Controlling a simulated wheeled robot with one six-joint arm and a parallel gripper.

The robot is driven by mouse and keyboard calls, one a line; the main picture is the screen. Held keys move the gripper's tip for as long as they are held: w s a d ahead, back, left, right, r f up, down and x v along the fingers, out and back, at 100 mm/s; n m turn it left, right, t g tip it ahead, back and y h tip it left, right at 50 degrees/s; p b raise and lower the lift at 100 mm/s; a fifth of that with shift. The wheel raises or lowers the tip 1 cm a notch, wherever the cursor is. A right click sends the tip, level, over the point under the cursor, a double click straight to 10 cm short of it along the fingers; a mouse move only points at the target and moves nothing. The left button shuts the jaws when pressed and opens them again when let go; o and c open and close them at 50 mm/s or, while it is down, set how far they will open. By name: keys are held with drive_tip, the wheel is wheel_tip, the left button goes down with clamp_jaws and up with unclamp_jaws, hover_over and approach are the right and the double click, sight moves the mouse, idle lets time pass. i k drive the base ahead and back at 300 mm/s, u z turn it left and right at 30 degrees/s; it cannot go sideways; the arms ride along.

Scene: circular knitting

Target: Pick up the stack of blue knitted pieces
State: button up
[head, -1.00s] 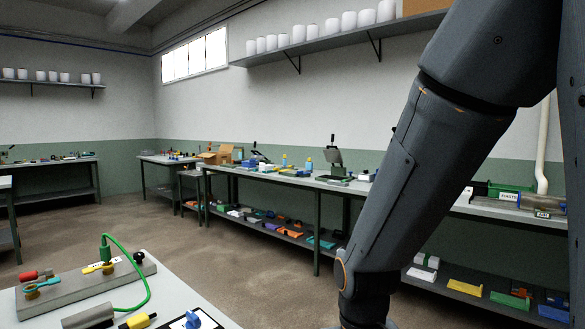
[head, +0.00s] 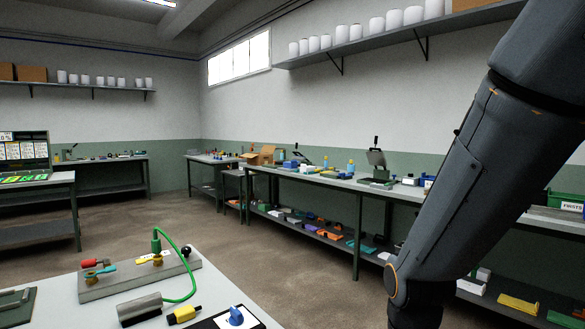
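I cannot make out for sure a stack of blue knitted pieces. Small blue things stand on the long workbench (head: 318,176), among them a blue item (head: 291,164) near its far end, too small to identify. Several coloured flat pieces lie on its lower shelf, including a teal piece (head: 362,248) and an orange piece (head: 330,236). My arm runs down the right side of the picture and leaves it at the bottom. My gripper is out of view.
A near table (head: 70,298) at the lower left carries a grey block (head: 140,279) with valves and a green hose, and a blue knob (head: 236,316). Bare floor (head: 290,270) lies between it and the long workbench. Another bench with a display board (head: 22,150) stands at the left.

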sight(292, 163)
drive_tip(key=z, duration=0.4)
drive_tip(key=i, duration=3.45)
drive_tip(key=u, duration=1.25)
drive_tip(key=i, duration=4.3)
